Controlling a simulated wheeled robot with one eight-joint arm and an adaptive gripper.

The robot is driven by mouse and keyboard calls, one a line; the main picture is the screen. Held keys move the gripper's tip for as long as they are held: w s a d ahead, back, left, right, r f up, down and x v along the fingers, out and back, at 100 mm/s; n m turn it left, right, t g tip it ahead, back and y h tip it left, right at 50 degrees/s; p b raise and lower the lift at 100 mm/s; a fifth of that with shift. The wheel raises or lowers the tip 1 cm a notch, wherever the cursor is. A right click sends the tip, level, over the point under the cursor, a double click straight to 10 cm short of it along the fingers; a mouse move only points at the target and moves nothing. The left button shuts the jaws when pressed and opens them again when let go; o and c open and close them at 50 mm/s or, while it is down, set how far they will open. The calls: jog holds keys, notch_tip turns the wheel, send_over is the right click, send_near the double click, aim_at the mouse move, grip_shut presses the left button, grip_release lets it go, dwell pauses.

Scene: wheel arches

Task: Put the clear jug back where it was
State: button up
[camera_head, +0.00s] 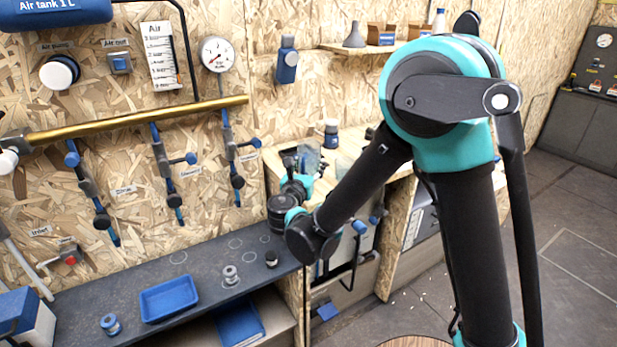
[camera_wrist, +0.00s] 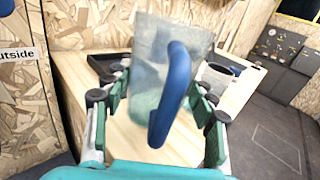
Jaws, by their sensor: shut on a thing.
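The clear jug (camera_wrist: 150,60) is a see-through vessel with a thick blue handle (camera_wrist: 178,105), which faces the camera in the wrist view. My gripper (camera_wrist: 160,88) is shut on the jug, with green-padded fingers on its left and right sides. In the head view the jug (camera_head: 311,156) shows small and partly hidden behind my gripper (camera_head: 299,168), over the light wooden counter (camera_head: 349,139). Whether the jug's base touches the counter cannot be told.
A dark blue and white container (camera_wrist: 217,74) stands on the counter to the right of the jug. A dark tray (camera_wrist: 103,66) lies to its left. In the head view, a dark shelf (camera_head: 207,258) at lower left holds a blue tray (camera_head: 169,298) and small fittings.

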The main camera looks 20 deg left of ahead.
jog(key=shift+f, duration=2.05)
jog(key=shift+f, duration=0.1)
jog(key=o, duration=1.2)
jog(key=shift+s, duration=0.35)
jog(key=s, duration=0.7)
jog(key=s+d, duration=0.1)
jog(key=s, duration=0.3)
jog(key=shift+s, duration=0.15)
